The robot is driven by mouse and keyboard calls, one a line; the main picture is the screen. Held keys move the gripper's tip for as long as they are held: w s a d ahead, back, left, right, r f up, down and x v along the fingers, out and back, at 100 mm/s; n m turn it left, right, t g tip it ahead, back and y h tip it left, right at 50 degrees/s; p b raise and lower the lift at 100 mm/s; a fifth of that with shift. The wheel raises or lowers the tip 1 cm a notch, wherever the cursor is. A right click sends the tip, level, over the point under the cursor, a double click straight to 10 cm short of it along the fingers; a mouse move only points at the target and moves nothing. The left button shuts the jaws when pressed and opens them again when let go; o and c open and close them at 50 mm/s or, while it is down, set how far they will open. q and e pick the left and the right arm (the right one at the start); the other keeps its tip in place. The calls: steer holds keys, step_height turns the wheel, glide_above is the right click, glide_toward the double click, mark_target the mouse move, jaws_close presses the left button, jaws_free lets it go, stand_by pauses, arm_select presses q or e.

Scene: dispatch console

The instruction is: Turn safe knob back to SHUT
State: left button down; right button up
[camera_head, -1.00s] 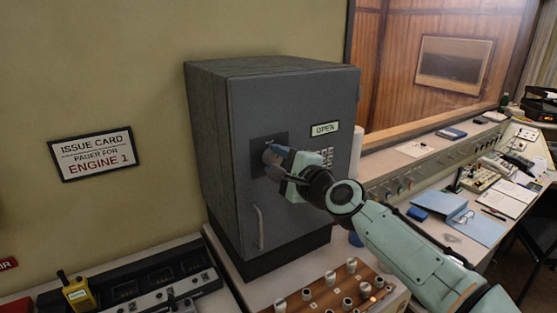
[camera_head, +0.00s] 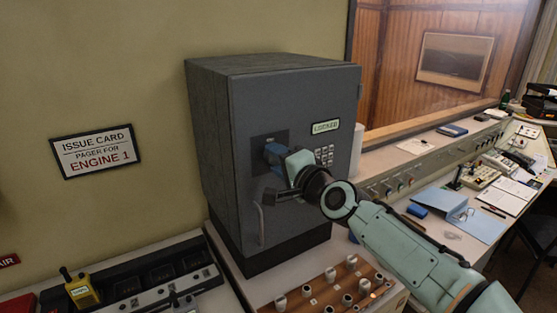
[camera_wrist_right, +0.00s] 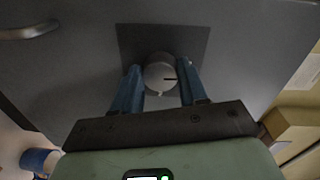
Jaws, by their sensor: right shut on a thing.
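The grey safe (camera_head: 220,150) stands on the counter with its door closed. Its small sign (camera_head: 326,127) reads LOCKED. My right gripper (camera_head: 273,153) is at the dark plate on the door and hides the knob in the head view. My left gripper is not in view.
Below stands a wooden board (camera_head: 318,290) with several pale pegs. A yellow pager (camera_head: 82,291) stands in a rack at the lower left. A long console runs along the right.

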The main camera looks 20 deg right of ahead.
stand_by(0.3)
steer(key=o, duration=1.1)
steer(key=shift+c, duration=0.2)
steer(key=shift+s, duration=0.1)
steer(key=shift+s, duration=0.3)
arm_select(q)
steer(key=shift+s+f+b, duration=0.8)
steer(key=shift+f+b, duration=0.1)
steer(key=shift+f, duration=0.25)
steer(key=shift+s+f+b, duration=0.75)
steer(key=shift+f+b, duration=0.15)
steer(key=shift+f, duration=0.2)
arm_select(e)
steer(key=s+d, duration=0.1)
steer(key=s, duration=1.1)
steer(key=shift+s+d+r, duration=0.25)
steer(key=shift+d+r, duration=0.15)
